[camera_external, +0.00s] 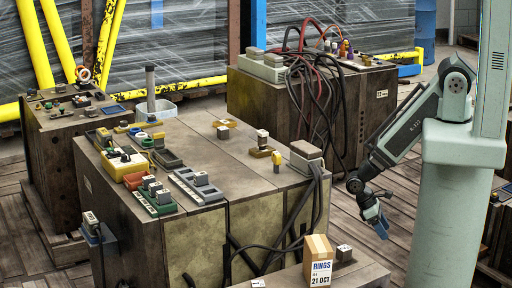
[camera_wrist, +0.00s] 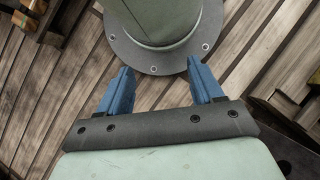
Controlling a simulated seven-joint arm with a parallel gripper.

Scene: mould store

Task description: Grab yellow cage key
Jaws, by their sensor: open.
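A small upright yellow piece (camera_external: 277,160), which may be the yellow cage key, stands near the right side of the front bench top (camera_external: 235,180). It is too small to make out its shape. My gripper (camera_external: 381,228) hangs at the right, pointing down, well to the right of the bench and apart from it. In the wrist view my gripper (camera_wrist: 159,68) shows two blue fingers spread apart with nothing between them. No yellow key shows in the wrist view; plank floor and my round base flange lie beyond the fingers.
A yellow box (camera_external: 124,168), grey trays (camera_external: 198,187) and a grey block with cables (camera_external: 306,157) stand on the front bench. A carton (camera_external: 318,262) stands on a low surface in front. A cable-covered bench (camera_external: 250,98) stands behind. Floor left of my gripper is partly clear.

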